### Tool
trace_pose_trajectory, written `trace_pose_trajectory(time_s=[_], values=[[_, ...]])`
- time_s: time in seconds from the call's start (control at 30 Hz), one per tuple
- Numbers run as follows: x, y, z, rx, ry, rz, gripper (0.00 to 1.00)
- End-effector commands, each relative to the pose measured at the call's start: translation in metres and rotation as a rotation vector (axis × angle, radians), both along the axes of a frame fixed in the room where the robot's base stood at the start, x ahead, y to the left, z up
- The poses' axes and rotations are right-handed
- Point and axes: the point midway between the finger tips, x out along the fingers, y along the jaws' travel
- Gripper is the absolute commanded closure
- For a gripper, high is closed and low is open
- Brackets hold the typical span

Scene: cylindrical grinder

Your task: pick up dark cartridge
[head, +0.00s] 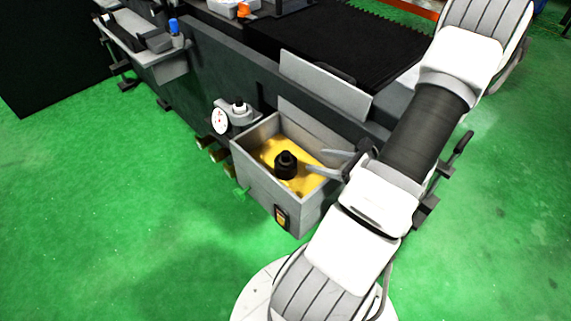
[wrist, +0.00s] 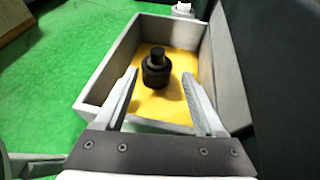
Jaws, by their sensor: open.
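The dark cartridge (head: 286,164) is a black stepped cylinder with a narrower top. It stands upright on the yellow floor of an open grey box (head: 262,187). In the wrist view the cartridge (wrist: 156,68) is ahead of the fingers, near the middle of the box floor. My gripper (head: 309,162) reaches over the right side of the box, with its fingertips close to the cartridge's right side. In the wrist view my gripper (wrist: 160,76) is open, with nothing between its fingers at their tips that I can see held. Whether a finger touches the cartridge is unclear.
The box walls (wrist: 110,68) surround the cartridge. A dial gauge (head: 221,121) and a white-topped knob (head: 239,106) sit just left of the box. The dark machine body (head: 225,65) runs behind it. Green floor (head: 120,220) is clear on the left.

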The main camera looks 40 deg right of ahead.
Motion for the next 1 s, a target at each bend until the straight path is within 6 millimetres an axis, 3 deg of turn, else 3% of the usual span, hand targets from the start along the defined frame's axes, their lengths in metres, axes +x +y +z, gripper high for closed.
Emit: trace_pose_trajectory(time_s=[0.3, 0.57, 0.83, 1.0], values=[[0.057, 0.016, -0.026, 0.001, -0.001, 0.004, 0.29], [0.074, 0.02, -0.033, 0.0, -0.001, 0.003, 0.29], [0.107, 0.032, -0.05, -0.001, 0.0, 0.004, 0.29], [0.115, 0.033, -0.051, 0.0, 0.0, 0.002, 0.29]])
